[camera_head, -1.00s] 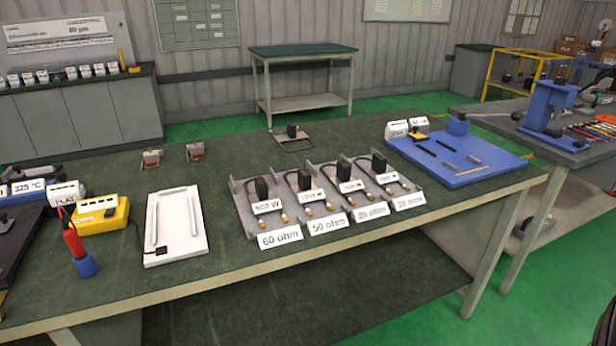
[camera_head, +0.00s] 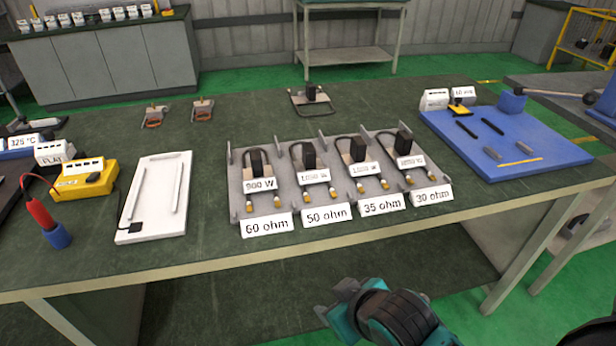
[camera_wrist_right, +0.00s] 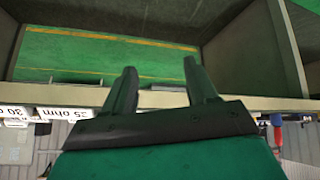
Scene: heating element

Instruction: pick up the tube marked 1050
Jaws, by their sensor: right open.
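A grey rack (camera_head: 237,208) on the table holds a row of bent heating tubes with black blocks and brass ends. The leftmost tube (camera_head: 257,163) is labelled 900 W and stands behind the 60 ohm sign. The second tube (camera_head: 308,156), behind the 50 ohm sign, has a blurred label (camera_head: 315,177). The third tube (camera_head: 358,150) and the rightmost tube (camera_head: 404,142) also have blurred labels, so I cannot tell surely which says 1050. My right gripper (camera_head: 333,300) is open and empty, below and in front of the table edge; the right wrist view shows its spread fingers (camera_wrist_right: 159,70). My left gripper is out of view.
A white tray (camera_head: 135,228) lies left of the rack, beside a yellow meter (camera_head: 85,183). A loose tube on a plate (camera_head: 311,100) lies behind the rack. A blue mat (camera_head: 535,158) with small tools lies right. The table's front edge (camera_head: 200,262) lies between my gripper and the rack.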

